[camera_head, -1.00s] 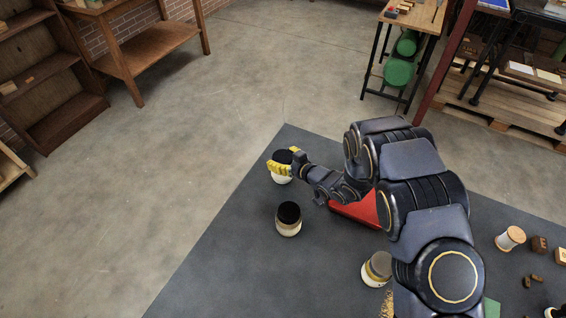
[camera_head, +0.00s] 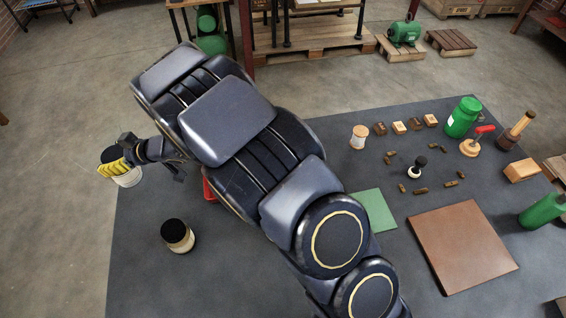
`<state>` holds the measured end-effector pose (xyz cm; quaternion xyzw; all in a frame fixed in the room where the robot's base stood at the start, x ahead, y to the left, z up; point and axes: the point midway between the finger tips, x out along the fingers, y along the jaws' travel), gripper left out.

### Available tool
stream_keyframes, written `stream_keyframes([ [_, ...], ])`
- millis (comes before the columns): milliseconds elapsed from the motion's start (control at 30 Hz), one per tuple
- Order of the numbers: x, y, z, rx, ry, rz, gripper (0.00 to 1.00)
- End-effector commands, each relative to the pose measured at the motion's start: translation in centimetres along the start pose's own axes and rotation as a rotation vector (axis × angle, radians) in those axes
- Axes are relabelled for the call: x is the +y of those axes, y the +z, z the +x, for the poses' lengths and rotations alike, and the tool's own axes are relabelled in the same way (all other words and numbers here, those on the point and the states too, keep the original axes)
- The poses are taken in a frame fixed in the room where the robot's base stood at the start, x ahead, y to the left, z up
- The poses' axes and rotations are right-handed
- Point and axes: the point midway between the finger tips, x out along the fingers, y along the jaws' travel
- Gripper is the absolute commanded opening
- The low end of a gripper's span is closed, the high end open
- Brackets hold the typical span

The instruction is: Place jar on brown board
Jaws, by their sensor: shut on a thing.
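A white jar with a dark top (camera_head: 131,178) is at the far left of the mat, near its left edge. My gripper (camera_head: 114,168), with yellow fingers, is shut on this jar. Whether the jar's base touches the mat is hard to tell. A second, cream jar with a black lid (camera_head: 178,238) stands upright on the mat, below and right of the gripped one. The brown board (camera_head: 462,246) lies flat and bare at the right, far from my gripper.
My arm crosses the middle and hides part of the mat (camera_head: 140,285) and a red thing (camera_head: 208,191). A green sheet (camera_head: 374,210) lies left of the board. Small blocks, stamps, a spool (camera_head: 359,137) and green bottles (camera_head: 463,117) stand behind and right of it.

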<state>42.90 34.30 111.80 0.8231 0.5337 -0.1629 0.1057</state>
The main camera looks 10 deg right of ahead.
Motion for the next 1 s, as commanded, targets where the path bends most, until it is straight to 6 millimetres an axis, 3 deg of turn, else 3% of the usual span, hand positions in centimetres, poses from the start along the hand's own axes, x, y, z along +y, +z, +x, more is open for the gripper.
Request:
stream_keyframes([
  [100, 0.0, -2.0, -0.8, 0.005, 0.003, -0.005, 0.22],
  [267, 3.1, -0.6, -2.7, -0.001, 0.056, 0.019, 0.22],
  [467, 7.8, 1.0, -6.4, -0.004, 0.147, 0.052, 0.22],
  [667, 14.1, 3.9, -13.1, -0.01, 0.288, 0.105, 0.22],
  [800, 18.0, 6.4, -19.2, -0.011, 0.402, 0.146, 0.22],
  [1000, 21.8, 10.4, -28.7, -0.017, 0.57, 0.213, 0.22],
])
